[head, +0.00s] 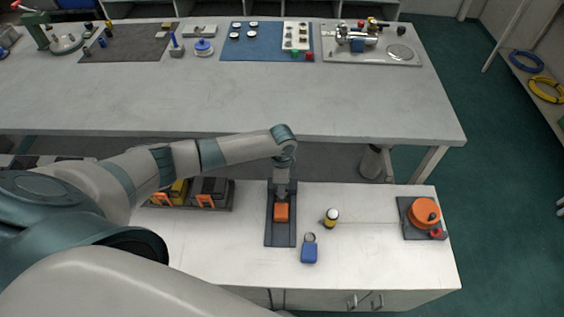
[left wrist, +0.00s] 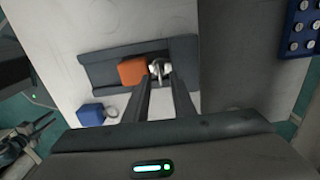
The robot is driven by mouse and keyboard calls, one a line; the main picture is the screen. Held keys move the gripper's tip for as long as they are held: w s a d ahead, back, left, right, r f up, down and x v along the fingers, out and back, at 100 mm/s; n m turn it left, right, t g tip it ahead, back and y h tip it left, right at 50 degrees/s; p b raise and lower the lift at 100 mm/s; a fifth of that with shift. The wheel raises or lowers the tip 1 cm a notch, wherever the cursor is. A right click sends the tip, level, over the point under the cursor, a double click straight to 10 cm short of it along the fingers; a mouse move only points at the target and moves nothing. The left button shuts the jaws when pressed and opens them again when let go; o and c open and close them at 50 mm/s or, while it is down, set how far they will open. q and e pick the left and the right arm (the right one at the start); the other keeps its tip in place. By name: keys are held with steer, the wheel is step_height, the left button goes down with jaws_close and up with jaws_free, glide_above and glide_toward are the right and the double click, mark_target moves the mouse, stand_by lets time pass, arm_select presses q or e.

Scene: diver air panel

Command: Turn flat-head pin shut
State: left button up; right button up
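A dark plate (head: 281,236) lies on the near counter and carries an orange block (head: 281,212). The plate (left wrist: 100,69) and the orange block (left wrist: 131,72) also show in the left wrist view. A small silvery piece (left wrist: 158,68), perhaps the flat-head pin, is right beside the block. My left gripper (head: 282,198) points down at the plate. In the left wrist view its two dark fingers (left wrist: 161,80) stand apart, with the silvery piece at their tips. I cannot tell whether they touch it. My right gripper is not in view.
A blue padlock-like tag (head: 309,252) with a ring and a yellow-black cylinder (head: 331,218) stand right of the plate. An orange reel (head: 424,213) sits at the counter's right end, with a thin line towards the cylinder. A long bench (head: 250,95) stands behind.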

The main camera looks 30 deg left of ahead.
arm_select(q)
step_height(320, 180, up, 15)
steer(key=b, duration=0.2)
steer(key=shift+r, duration=0.2)
stand_by(0.6)
